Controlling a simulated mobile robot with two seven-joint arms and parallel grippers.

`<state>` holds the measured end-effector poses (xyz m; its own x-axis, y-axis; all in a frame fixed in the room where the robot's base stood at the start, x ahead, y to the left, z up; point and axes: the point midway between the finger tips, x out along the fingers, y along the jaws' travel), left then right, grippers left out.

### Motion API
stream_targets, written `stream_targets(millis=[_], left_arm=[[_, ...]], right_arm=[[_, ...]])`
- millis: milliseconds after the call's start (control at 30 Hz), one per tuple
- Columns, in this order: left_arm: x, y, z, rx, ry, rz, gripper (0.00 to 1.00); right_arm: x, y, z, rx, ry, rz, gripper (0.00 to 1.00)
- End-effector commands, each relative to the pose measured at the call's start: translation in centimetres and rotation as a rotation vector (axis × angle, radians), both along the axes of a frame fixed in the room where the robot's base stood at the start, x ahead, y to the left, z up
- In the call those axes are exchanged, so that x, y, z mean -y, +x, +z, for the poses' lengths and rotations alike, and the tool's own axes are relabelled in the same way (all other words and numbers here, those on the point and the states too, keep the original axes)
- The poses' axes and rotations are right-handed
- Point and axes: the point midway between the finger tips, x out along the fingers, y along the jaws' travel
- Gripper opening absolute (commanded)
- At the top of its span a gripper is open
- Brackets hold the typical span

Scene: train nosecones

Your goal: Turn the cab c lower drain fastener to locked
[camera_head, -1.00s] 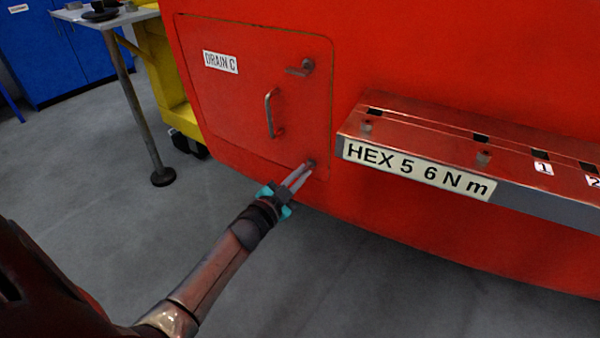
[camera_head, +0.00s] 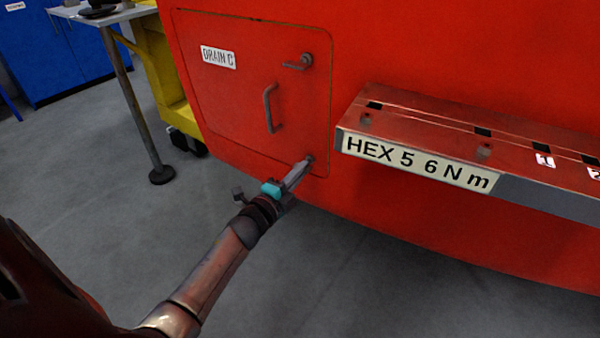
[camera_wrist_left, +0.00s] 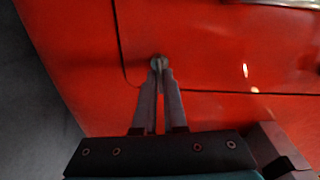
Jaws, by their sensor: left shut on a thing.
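The red drain panel (camera_head: 230,95), labelled DRAIN C, is closed flush in the red cab wall. The lower drain fastener (camera_head: 310,158) sits at the panel's lower right corner, and it also shows as a small grey metal piece in the left wrist view (camera_wrist_left: 158,61). My left gripper (camera_head: 304,165) is shut on it; its fingertips (camera_wrist_left: 159,72) partly hide the fastener. The upper fastener (camera_head: 299,62), with a small lever pointing left, is at the panel's upper right. My right gripper is in neither view.
A grey handle (camera_head: 269,108) stands out from the panel. A red rack (camera_head: 440,140) labelled HEX 5 6 N m juts out to the right of the fastener. A table (camera_head: 125,14) and yellow structure (camera_head: 172,90) stand at the left. The grey floor is open below.

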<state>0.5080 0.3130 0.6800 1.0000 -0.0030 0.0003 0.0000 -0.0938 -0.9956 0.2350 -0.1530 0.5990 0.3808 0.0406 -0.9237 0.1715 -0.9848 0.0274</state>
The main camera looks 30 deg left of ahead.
Motion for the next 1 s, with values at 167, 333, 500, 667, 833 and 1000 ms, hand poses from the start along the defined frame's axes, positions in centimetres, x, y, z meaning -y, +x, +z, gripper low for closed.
stream_targets(millis=[167,333,500,667,833,1000], left_arm=[[-0.04,-0.02,-0.06,0.000,0.070,0.001,0.00],[-0.05,-0.02,-0.07,0.000,0.102,0.002,0.00],[-0.06,-0.02,-0.06,-0.001,0.112,0.002,0.00],[-0.07,-0.02,-0.06,-0.001,0.113,0.001,0.00],[-0.07,-0.02,-0.06,-0.001,0.113,0.001,0.13],[-0.05,-0.02,-0.05,-0.001,0.111,0.001,0.32]], right_arm=[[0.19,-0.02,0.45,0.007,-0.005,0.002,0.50],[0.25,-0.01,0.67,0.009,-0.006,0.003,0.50],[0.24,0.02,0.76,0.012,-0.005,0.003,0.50],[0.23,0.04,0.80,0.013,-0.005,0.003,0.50],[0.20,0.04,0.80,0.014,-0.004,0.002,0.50],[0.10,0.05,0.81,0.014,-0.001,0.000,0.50]])
